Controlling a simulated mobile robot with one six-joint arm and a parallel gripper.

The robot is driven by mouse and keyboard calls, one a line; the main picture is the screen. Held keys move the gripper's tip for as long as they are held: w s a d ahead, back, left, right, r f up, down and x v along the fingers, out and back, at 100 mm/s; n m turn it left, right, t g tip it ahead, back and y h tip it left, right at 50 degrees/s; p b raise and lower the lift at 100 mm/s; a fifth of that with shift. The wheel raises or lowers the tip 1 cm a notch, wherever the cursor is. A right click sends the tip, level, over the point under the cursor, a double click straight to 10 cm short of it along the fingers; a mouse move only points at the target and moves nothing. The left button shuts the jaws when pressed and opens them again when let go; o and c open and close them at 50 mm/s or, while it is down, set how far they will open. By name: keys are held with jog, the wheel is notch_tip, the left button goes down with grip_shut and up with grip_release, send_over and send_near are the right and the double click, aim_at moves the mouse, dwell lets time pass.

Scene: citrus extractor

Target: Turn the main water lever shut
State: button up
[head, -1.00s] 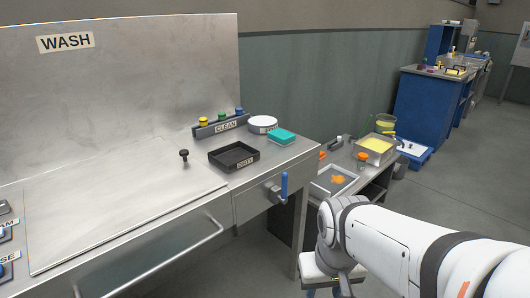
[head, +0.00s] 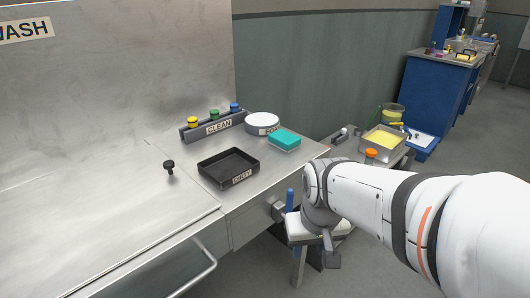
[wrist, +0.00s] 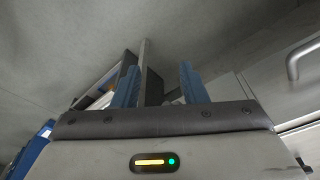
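A grey post and a dark part show behind the gap. The lever cannot be made out clearly there.
A black DIRTY tray (head: 229,168), a teal sponge (head: 285,138), a white round container (head: 262,123) and a CLEAN rack (head: 213,128) stand on the counter. A drawer handle (head: 195,282) juts out at the front. A side table (head: 345,147) stands behind my arm.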

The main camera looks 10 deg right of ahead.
jog(key=t+p, duration=0.2)
send_near(291, 193)
notch_tip(291, 193, down, 5)
jog(key=w+f, duration=0.1)
jog(key=f, duration=0.1)
jog(key=w+f+b, duration=0.1)
jog(key=w+f, duration=0.2)
jog(key=shift+f+b, duration=0.35)
jog(key=shift+b, duration=0.05)
jog(key=shift+w+f, duration=0.2)
jog(key=shift+f, duration=0.25)
jog(key=shift+t, duration=0.3)
grip_shut()
